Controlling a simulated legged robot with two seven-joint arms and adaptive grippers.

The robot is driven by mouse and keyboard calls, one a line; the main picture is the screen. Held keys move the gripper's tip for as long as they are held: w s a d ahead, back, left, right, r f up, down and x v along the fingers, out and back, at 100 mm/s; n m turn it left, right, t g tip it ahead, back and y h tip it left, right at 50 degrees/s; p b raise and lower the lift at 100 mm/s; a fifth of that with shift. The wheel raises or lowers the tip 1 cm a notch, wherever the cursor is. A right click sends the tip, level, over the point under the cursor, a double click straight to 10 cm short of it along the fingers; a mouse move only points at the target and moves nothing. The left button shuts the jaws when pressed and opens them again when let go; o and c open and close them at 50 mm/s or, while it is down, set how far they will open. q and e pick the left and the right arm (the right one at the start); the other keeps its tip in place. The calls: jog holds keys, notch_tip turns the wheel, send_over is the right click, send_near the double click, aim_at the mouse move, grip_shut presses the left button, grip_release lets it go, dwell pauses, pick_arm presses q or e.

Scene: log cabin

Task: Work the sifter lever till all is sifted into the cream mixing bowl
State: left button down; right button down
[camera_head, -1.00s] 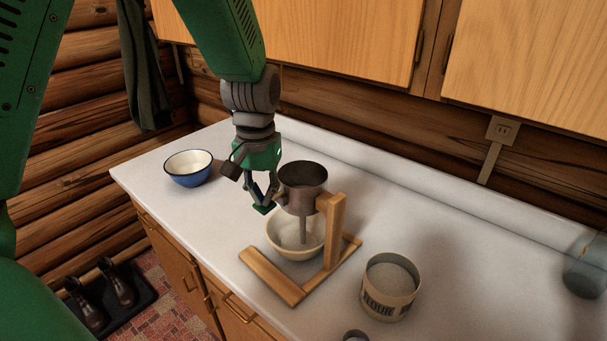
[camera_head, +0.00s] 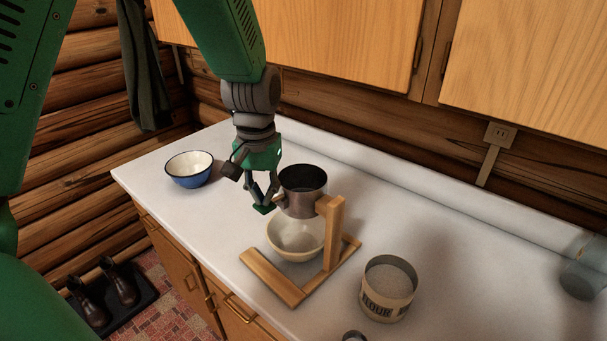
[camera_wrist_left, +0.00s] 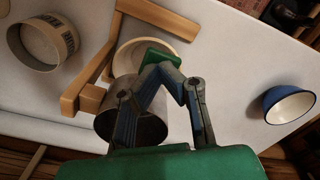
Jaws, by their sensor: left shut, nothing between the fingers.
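The grey metal sifter (camera_head: 303,192) is held upright in a wooden stand (camera_head: 334,235). The cream mixing bowl (camera_head: 297,238) sits under it on the counter, with its inside partly hidden by the sifter. My left gripper (camera_head: 264,207) is shut and empty, its fingertips at the sifter's left side. A small lever part (camera_head: 279,200) shows between the fingertips and the sifter; I cannot tell whether they touch it. The left wrist view shows the shut fingers (camera_wrist_left: 163,58) in front of the sifter (camera_wrist_left: 137,118) and the bowl (camera_wrist_left: 150,50). No flour stream shows under the sifter.
A blue bowl with a white inside (camera_head: 189,170) stands at the back left. A flour tin (camera_head: 388,289) with pale contents stands right of the stand. A small round item (camera_head: 354,337) is cut off at the bottom edge. The counter's right side has free room.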

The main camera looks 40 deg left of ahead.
pick_arm(q)
jog(key=shift+r, duration=3.55)
jog(key=shift+f, duration=0.1)
